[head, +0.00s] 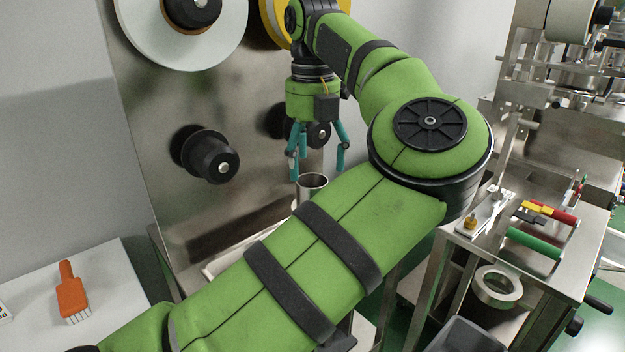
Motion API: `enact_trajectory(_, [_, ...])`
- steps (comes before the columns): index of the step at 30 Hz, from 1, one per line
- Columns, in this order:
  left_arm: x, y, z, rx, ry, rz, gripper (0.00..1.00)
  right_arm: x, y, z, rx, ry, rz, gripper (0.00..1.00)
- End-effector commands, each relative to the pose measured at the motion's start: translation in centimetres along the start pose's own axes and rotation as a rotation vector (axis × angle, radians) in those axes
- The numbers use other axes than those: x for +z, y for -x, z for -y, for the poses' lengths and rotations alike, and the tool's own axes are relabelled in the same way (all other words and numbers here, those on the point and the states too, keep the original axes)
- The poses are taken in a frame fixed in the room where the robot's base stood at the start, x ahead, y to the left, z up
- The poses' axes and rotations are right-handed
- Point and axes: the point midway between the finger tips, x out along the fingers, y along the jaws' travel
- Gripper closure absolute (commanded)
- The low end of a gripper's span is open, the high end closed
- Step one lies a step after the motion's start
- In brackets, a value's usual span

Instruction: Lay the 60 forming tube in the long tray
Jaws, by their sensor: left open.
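A steel tube (311,184) with an open round top stands upright in the middle of the head view; I take it for the 60 forming tube, but no marking is readable. My left arm hides its lower part. My left gripper (317,170) points down just above the tube's mouth, with its teal fingers open and spread to either side. Nothing is held between them. A pale tray-like edge (228,259) shows at lower centre behind my arm; I cannot tell if it is the long tray. My right gripper is not in view.
An upright steel panel (150,105) with black knobs (208,155) and a white reel (180,30) stands behind. An orange brush (70,292) lies on a white surface at left. A steel cart (480,240) at right bears tools, with a tape-like ring (497,287) below.

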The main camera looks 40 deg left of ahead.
Motion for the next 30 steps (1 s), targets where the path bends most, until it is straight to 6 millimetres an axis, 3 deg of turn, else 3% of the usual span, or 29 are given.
enact_trajectory(3, [0.1,2.8,-0.1,0.0,-0.001,0.001,0.21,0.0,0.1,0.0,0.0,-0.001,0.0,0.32])
enact_trajectory(10, [0.0,6.1,0.0,-0.001,0.001,-0.001,0.21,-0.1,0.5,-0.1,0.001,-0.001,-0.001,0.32])
enact_trajectory(30, [0.0,6.8,0.0,0.0,0.002,-0.002,0.21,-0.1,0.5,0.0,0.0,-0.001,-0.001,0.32])
